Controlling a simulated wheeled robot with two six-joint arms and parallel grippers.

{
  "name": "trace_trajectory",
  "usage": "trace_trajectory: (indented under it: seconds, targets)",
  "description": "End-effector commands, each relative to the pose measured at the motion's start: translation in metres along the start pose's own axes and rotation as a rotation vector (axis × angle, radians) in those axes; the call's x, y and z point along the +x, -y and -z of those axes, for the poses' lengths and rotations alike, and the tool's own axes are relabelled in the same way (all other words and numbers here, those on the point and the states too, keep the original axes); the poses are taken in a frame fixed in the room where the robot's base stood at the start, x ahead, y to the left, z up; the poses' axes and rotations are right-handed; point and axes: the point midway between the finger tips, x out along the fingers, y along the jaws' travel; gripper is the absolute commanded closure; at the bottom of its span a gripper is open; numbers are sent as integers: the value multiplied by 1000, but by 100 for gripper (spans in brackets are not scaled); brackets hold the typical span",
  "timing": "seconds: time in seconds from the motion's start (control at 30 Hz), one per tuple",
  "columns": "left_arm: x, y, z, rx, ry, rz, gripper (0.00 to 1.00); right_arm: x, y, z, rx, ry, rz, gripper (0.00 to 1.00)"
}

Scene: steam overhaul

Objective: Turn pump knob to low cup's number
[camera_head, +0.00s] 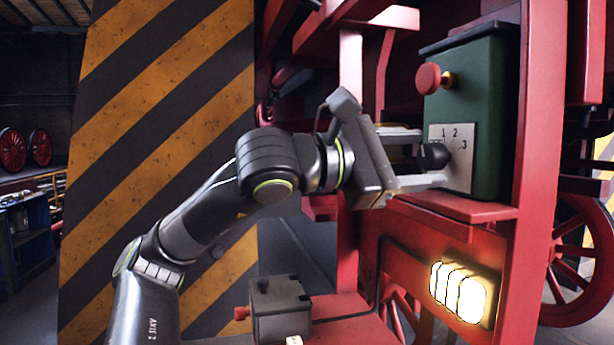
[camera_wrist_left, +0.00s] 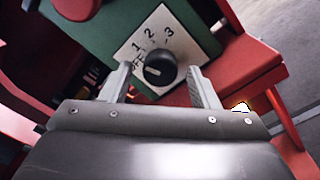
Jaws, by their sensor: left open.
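The black pump knob (camera_head: 433,156) sits on a pale dial plate (camera_head: 461,172) on the front of a green box (camera_head: 485,95). In the left wrist view the knob (camera_wrist_left: 160,68) has a pale pointer line, seemingly toward the OFF side. The plate (camera_wrist_left: 178,38) reads OFF, 1, 2, 3. My left gripper (camera_head: 431,158) is open, with one finger on each side of the knob; contact is unclear. My right gripper is out of view.
A red button (camera_head: 428,78) with a brass stem sticks out of the green box above the knob. A red ledge (camera_head: 455,207) runs under the box. A small grey box (camera_head: 279,308) stands lower down, and a striped pillar (camera_head: 160,130) rises behind my arm.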

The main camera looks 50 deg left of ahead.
Motion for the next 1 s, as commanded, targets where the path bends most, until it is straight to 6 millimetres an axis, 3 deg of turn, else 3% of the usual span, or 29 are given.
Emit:
trace_trajectory:
  seconds: [0.67,1.0]
  targets:
    - [-71,4,3,-2,1,-7,45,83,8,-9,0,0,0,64]
    - [-121,3,2,-3,2,-7,45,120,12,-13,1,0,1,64]
